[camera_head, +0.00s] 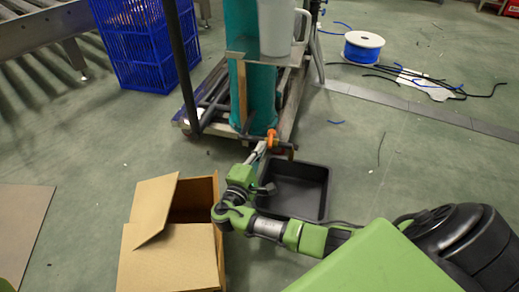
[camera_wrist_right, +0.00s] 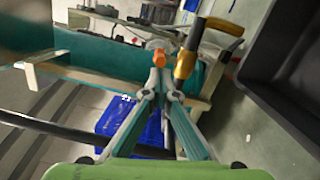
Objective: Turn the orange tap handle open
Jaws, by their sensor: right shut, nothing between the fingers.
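The orange tap handle (camera_head: 272,137) is low on the front of a teal column (camera_head: 262,95) in the head view. In the right wrist view an orange piece (camera_wrist_right: 159,57) shows just beyond my fingertips, with a brass-coloured part (camera_wrist_right: 185,65) close to its right. My right gripper (camera_head: 263,147) is shut and empty, its tips right by the handle; whether they touch it I cannot tell. The closed fingers (camera_wrist_right: 163,88) also show in the wrist view. My left gripper is not in view.
A black tray (camera_head: 322,172) lies on the floor below the tap; an open cardboard box (camera_head: 170,258) stands left of it. A white jug (camera_head: 276,28) sits on a shelf above. A blue crate (camera_head: 140,45) is at the back left. A cable spool (camera_head: 362,48) and loose cables lie at the back right.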

